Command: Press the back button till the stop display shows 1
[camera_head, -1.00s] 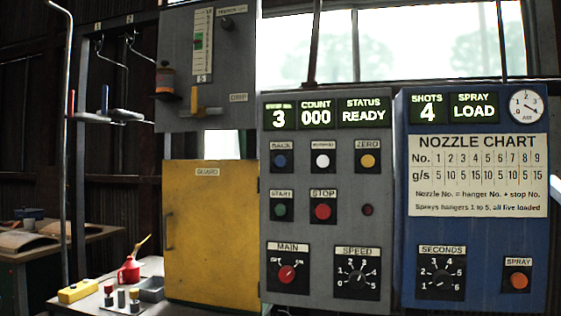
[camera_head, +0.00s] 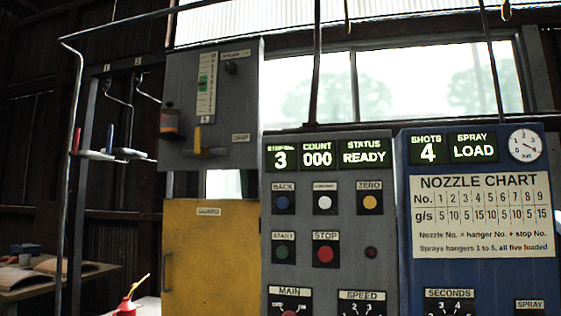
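The stop display (camera_head: 281,157) at the top left of the grey control panel (camera_head: 343,215) shows 3. The back button (camera_head: 283,202) is a blue button under a BACK label, below the stop display. The count display (camera_head: 317,155) beside it reads 000 and the status display (camera_head: 364,153) reads READY. My gripper is not in view.
A white button (camera_head: 324,203) and a yellow zero button (camera_head: 370,202) sit right of the back button. A green start button (camera_head: 283,252) and red stop button (camera_head: 325,253) are below. A blue spray panel (camera_head: 478,200) stands right; a yellow guard (camera_head: 211,258) stands left.

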